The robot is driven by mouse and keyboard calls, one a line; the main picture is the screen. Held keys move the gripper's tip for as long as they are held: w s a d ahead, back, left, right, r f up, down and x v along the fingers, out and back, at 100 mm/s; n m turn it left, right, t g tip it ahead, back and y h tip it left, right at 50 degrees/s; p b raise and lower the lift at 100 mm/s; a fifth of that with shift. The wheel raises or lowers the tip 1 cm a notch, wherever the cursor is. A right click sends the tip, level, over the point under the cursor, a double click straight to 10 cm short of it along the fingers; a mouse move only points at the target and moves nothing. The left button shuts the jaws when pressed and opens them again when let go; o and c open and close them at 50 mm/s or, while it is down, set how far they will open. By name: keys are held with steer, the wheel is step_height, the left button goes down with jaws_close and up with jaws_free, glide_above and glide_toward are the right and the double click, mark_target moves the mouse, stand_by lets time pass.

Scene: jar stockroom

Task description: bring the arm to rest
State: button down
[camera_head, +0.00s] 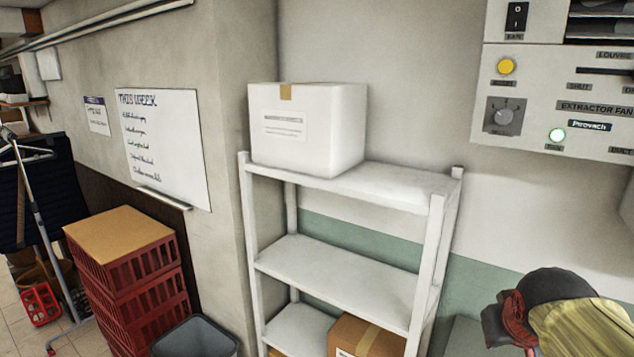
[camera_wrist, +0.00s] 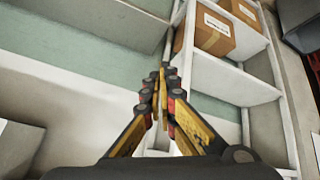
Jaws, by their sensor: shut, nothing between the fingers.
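My gripper (camera_wrist: 162,78) shows in the wrist view, with its yellow and dark fingers closed together and nothing between the tips. It points toward the white shelf rack (camera_wrist: 232,75), apart from it as far as I can tell.
The white rack (camera_head: 340,262) stands against the wall with a white carton (camera_head: 335,130) on top and a brown box (camera_head: 365,338) low down. Red crates (camera_head: 150,285) and a grey bin (camera_head: 195,338) stand left.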

steer(key=s+a+f+y+b, duration=0.1)
steer(key=s+a+f+b, duration=0.5)
steer(key=f, duration=0.4)
steer(key=s+a+f+n+g+y+b, duration=0.1)
steer(key=s+a+f+y+b, duration=0.1)
steer(key=s+a+f+b, duration=0.4)
steer(key=s+a+f, duration=0.1)
steer(key=s+f, duration=0.2)
steer(key=f, duration=0.2)
steer(key=shift+a, duration=0.25)
